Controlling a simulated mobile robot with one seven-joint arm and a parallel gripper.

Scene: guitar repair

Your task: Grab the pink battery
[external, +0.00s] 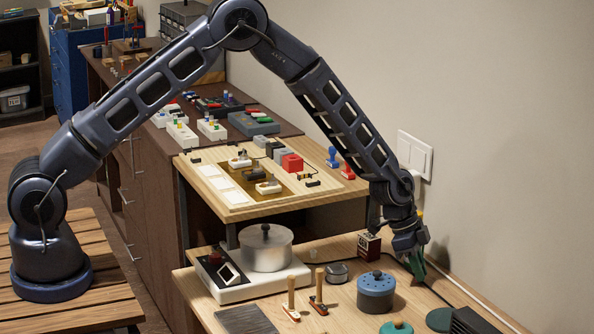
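My gripper (416,262) points down at the right end of the lower wooden table, close to the wall. A dark green object (418,267) shows at its fingertips; I cannot tell whether it is touched or held. The fingers are too small and dark to tell open from shut. I cannot make out a pink battery in this view. A small dark red box (369,246) with a light patterned front stands just left of the gripper, apart from it.
A blue-grey lidded pot (375,294) stands in front of the gripper. A silver pot (266,250) sits on a white appliance (232,288). Two upright wooden-handled tools stand between them. A raised wooden board (215,190) holds small parts and a red block (291,163). The wall borders the right.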

